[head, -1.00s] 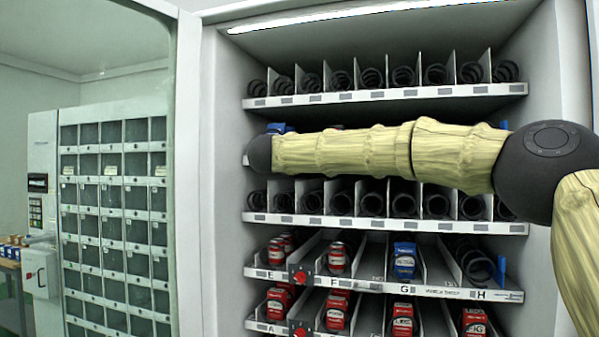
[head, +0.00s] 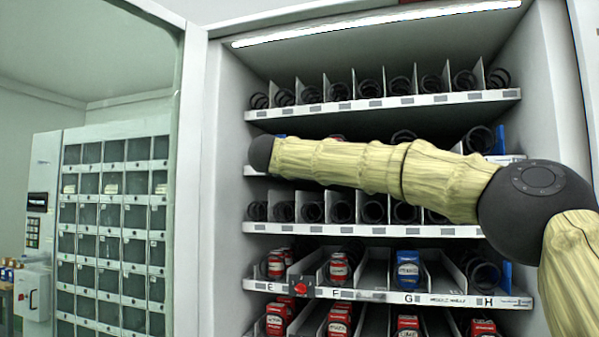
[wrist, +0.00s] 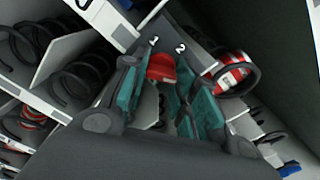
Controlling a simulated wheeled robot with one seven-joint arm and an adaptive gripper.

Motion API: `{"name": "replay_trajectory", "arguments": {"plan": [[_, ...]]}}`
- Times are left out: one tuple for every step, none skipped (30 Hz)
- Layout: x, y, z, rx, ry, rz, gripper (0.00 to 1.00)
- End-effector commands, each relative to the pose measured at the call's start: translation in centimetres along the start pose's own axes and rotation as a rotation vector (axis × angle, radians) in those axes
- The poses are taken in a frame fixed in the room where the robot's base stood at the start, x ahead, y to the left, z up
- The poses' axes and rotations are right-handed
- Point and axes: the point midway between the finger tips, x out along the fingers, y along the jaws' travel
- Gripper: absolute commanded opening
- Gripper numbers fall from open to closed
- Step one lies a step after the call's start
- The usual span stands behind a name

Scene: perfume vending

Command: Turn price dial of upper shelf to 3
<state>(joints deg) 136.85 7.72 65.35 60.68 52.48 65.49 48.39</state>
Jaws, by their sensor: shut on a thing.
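A red price dial (wrist: 162,68) shows in the wrist view, with the white digits 1 and 2 on the dark plate beside it. My gripper (wrist: 160,88) has its teal-padded fingers on either side of the dial and is shut on it. The dial's exact pointing is hard to read, and no digit 3 shows. In the head view my arm crosses the shelves and the gripper is hidden. Another red dial (head: 300,289) is on the front edge of the shelf marked E to H (head: 412,298).
A red-and-white can (wrist: 235,74) sits close to the right finger in the wrist view. Dark spiral coils (wrist: 75,82) and dividers lie to the left. The cabinet's left wall (head: 228,160) and glass door (head: 180,60) flank the shelves.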

Motion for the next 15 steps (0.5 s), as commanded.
{"name": "replay_trajectory", "arguments": {"plan": [[0.06,0.09,-0.17,0.007,0.002,0.000,0.05],[0.06,0.08,-0.16,0.010,0.002,0.000,0.05],[0.06,0.07,-0.15,0.013,0.002,0.000,0.05],[0.06,0.06,-0.13,0.015,0.002,0.000,0.05],[0.06,0.06,-0.13,0.016,0.002,0.000,0.05],[0.06,0.05,-0.11,0.017,0.002,0.000,0.05],[0.06,0.04,-0.11,0.017,0.002,0.000,0.05],[0.06,0.04,-0.10,0.017,0.002,0.000,0.05],[0.06,0.04,-0.10,0.017,0.002,0.000,0.05],[0.06,0.04,-0.10,0.017,0.002,0.000,0.05],[0.06,0.04,-0.09,0.017,0.002,0.000,0.05],[0.06,0.04,-0.09,0.016,0.002,0.000,0.05],[0.05,0.04,-0.09,0.016,0.002,0.000,0.05],[0.06,0.03,-0.09,0.016,0.002,0.000,0.05],[0.06,0.03,-0.09,0.016,0.002,0.000,0.30]]}}
